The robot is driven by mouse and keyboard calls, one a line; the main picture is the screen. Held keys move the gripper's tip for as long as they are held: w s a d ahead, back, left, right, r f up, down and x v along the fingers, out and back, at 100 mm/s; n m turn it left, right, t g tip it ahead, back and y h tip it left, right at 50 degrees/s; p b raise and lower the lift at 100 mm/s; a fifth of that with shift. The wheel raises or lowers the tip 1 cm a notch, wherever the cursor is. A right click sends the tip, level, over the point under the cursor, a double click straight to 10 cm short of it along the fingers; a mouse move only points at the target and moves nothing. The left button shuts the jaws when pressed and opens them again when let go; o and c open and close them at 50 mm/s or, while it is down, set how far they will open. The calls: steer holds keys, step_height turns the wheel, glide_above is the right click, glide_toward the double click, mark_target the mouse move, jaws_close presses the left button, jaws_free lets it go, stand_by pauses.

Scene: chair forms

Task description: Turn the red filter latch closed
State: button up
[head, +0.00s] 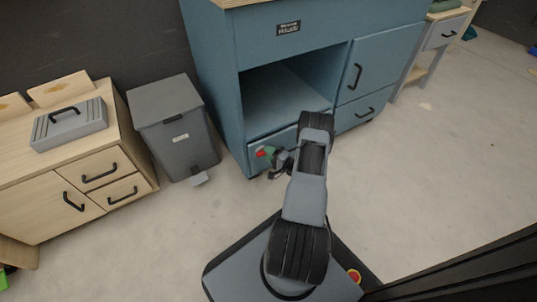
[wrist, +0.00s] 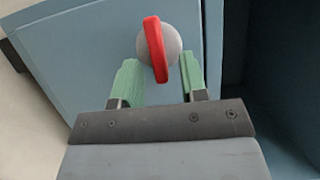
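The red filter latch (wrist: 155,50) is a red bar across a round grey knob (wrist: 172,44) on a blue panel. In the wrist view the bar stands nearly upright, tilted slightly. My gripper (wrist: 158,78) has two green fingers spread apart, below the knob, with the lower part of the latch between or just beyond their tips. I cannot tell if they touch it. In the head view the red latch (head: 262,153) shows low on the blue cabinet, beside my green gripper fingers (head: 270,151); my arm hides part of that area.
The blue cabinet (head: 222,75) has an open compartment above the latch, and a door and drawer at right. A grey bin (head: 170,118) stands left of it. A wooden cabinet (head: 40,200) bears a grey case (head: 72,124). The floor at right is clear.

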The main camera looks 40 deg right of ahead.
steer(key=p+v, duration=0.4)
steer(key=v, duration=0.9)
steer(key=shift+s, duration=0.4)
steer(key=shift+f, duration=0.1)
